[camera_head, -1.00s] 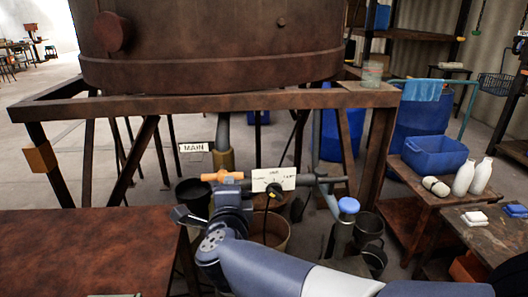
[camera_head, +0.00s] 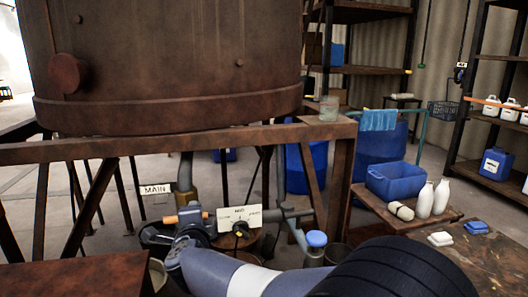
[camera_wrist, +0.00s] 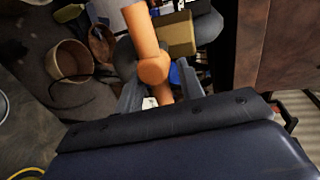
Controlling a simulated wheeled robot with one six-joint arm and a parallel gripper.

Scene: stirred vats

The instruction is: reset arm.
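My gripper (camera_wrist: 160,90) shows in the wrist view with its two grey fingers apart, one on each side of an orange valve handle (camera_wrist: 147,45). I cannot tell if either finger touches it. In the head view the orange handle (camera_head: 187,217) sits on the pipework under the vat, left of a white dial plate (camera_head: 240,219). My wrist and the dark gripper body lie just below and over it, so the fingertips are mostly hidden there.
A rusty vat (camera_head: 165,70) stands on a steel frame (camera_head: 250,134) above the pipes. A brown bucket (camera_wrist: 68,62) is near my gripper. A rusty tabletop (camera_head: 75,277) is at lower left. A blue bin (camera_head: 403,182) and white bottles (camera_head: 424,200) stand on a bench at right.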

